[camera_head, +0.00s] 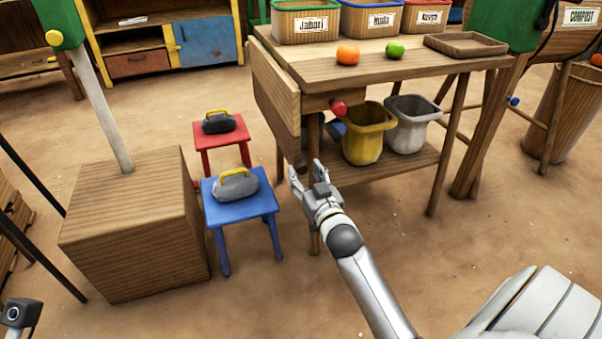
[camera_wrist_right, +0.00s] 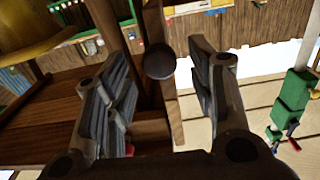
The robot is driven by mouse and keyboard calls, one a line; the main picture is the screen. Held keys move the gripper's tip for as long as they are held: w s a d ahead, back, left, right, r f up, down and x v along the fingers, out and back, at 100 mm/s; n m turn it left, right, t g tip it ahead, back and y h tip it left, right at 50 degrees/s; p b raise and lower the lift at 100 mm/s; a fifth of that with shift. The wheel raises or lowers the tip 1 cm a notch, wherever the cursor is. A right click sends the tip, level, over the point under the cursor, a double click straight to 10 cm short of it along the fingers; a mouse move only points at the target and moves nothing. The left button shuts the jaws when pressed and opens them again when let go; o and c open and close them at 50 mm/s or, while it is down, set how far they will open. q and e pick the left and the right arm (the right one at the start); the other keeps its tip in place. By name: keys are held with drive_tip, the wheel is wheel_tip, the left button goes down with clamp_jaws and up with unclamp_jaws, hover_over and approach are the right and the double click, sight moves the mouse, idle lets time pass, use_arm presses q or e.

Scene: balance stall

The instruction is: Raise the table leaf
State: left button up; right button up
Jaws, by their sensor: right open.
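The wooden table (camera_head: 400,68) has its leaf (camera_head: 272,95) hanging down along the left edge. My right gripper (camera_head: 308,170) is at the leaf's lower end, with its fingers apart. In the right wrist view a dark round knob (camera_wrist_right: 160,62) shows in the gap between the fingers of my right gripper (camera_wrist_right: 165,85). I cannot tell whether either finger touches it. A red knob (camera_head: 338,107) sticks out under the tabletop, right of the leaf. My left gripper is not in view.
A blue stool (camera_head: 240,205) and a red stool (camera_head: 220,136) stand left of the leaf, each bearing a handled weight. An orange fruit (camera_head: 348,55), a green fruit (camera_head: 395,50), a tray and labelled bins are on the tabletop. Yellow and grey buckets stand on the lower shelf.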

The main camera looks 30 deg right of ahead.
sight(302, 170)
drive_tip(key=shift+b+x, duration=0.45)
drive_tip(key=shift+x, duration=1.15)
clamp_jaws()
